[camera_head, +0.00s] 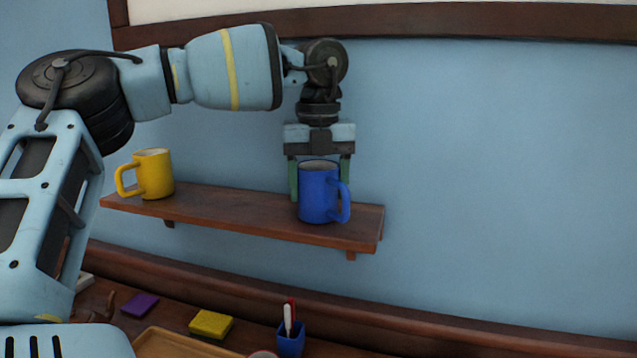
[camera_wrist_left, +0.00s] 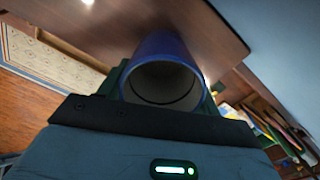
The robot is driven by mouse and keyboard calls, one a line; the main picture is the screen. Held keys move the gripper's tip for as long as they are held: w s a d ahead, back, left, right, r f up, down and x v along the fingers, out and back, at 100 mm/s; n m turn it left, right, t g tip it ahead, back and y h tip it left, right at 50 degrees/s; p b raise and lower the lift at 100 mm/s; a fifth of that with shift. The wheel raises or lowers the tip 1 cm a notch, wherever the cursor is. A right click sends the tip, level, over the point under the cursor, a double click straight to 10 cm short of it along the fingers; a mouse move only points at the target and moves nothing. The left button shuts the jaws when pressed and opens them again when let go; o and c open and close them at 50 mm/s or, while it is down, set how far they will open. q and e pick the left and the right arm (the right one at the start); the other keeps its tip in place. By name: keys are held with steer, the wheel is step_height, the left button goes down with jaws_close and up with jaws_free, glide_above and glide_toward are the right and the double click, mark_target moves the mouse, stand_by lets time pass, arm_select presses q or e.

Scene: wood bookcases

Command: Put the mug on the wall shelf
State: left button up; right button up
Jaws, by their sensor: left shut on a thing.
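A blue mug (camera_head: 318,194) is upright at the right part of the wooden wall shelf (camera_head: 235,212), its handle pointing right. My left gripper (camera_head: 320,180) points down from above and is shut on the blue mug, one finger on each side. I cannot tell whether the mug's base touches the shelf or hovers just above it. In the left wrist view the mug's open rim (camera_wrist_left: 165,85) faces the camera, with the brown shelf (camera_wrist_left: 120,25) beyond it. My right gripper is not in view.
A yellow mug (camera_head: 155,174) stands at the shelf's left end, with bare shelf between the mugs. Below are a purple block (camera_head: 140,304), a yellow sponge-like block (camera_head: 211,324), a blue pen cup (camera_head: 290,340) and a wooden tray (camera_head: 180,345). The wall at right is clear.

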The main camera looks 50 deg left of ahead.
arm_select(q)
steer(key=o, duration=1.2)
step_height(320, 180, up, 12)
steer(key=shift+r, duration=0.1)
